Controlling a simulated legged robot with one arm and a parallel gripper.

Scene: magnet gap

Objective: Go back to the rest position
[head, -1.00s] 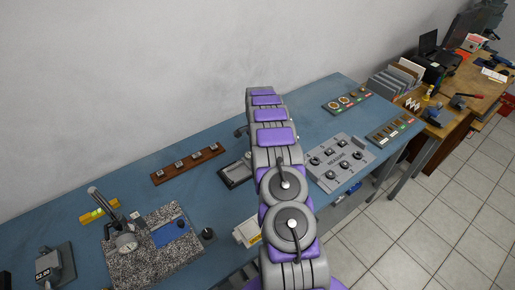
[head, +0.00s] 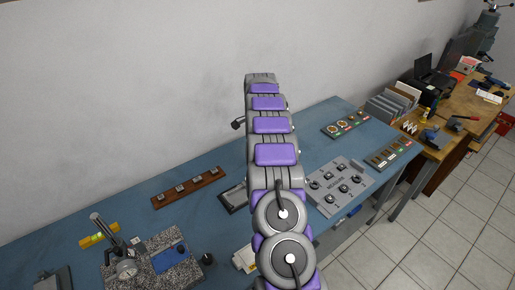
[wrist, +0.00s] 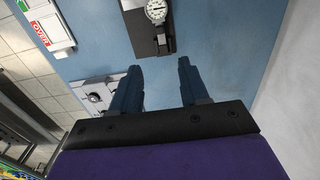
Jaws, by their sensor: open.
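My gripper (wrist: 158,82) shows in the wrist view with its two dark blue fingers apart and nothing between them. It hangs above the blue bench (wrist: 220,45), clear of the things on it. In the head view my grey and purple arm rises over the middle of the blue bench (head: 310,128) and hides part of it. The fingers cannot be made out in the head view.
The bench holds a grey panel with several knobs (head: 340,187), a brown strip with several small blocks (head: 189,187), and a granite plate (head: 140,270) with a gauge stand. A dial gauge on a dark base (wrist: 150,35) lies below my gripper. A pale wall stands behind.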

